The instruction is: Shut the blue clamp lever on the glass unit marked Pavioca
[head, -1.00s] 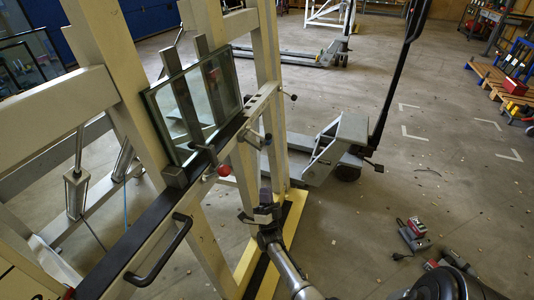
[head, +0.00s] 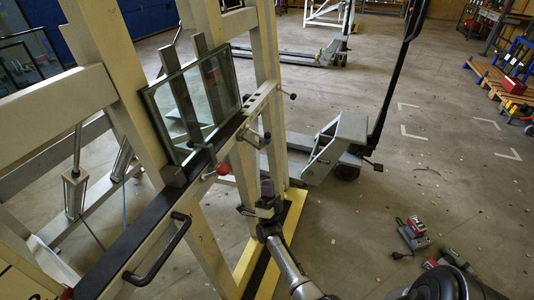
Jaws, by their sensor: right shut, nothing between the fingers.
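A glass unit (head: 200,100) stands on the dark ledge of a cream tilting frame (head: 95,95), between upright bars. I cannot read any marking on it. A lever with a red ball knob (head: 223,169) is at the ledge's front edge, below the glass. Levers with dark knobs (head: 267,136) are farther along the same side. I cannot make out a blue lever. My right gripper (head: 267,186) is shut and empty, to the right of and below the red knob, beside the frame and apart from the levers. My left gripper is not in view.
A black handle (head: 162,252) sticks out from the near end of the frame. A pallet truck (head: 340,145) stands just beyond the frame. Red and grey tools (head: 413,232) lie on the floor at the right. The concrete floor between is mostly clear.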

